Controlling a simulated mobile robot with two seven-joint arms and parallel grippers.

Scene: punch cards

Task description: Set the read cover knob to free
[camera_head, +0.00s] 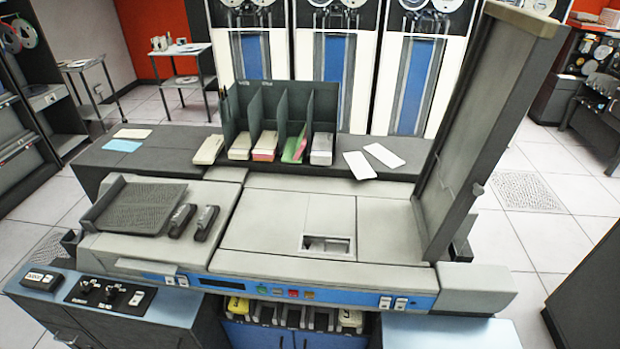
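The card machine (290,225) with a grey top and blue front fills the middle of the head view. Two small dark knobs, a left knob (86,286) and a right knob (110,292), sit on a black panel at the front left; their labels are too small to read. A small round knob (478,189) sits on the side of the tall slanted card chute (490,120) at the right. I cannot tell which of these is the read cover knob, nor its setting. Neither of my grippers is in view.
A dark divided rack (282,103) with card stacks stands behind the machine. Loose white cards (382,155) and a blue card (122,146) lie on the rear ledge. The tall chute rises high at the right. Open tiled floor (500,245) lies right of the machine.

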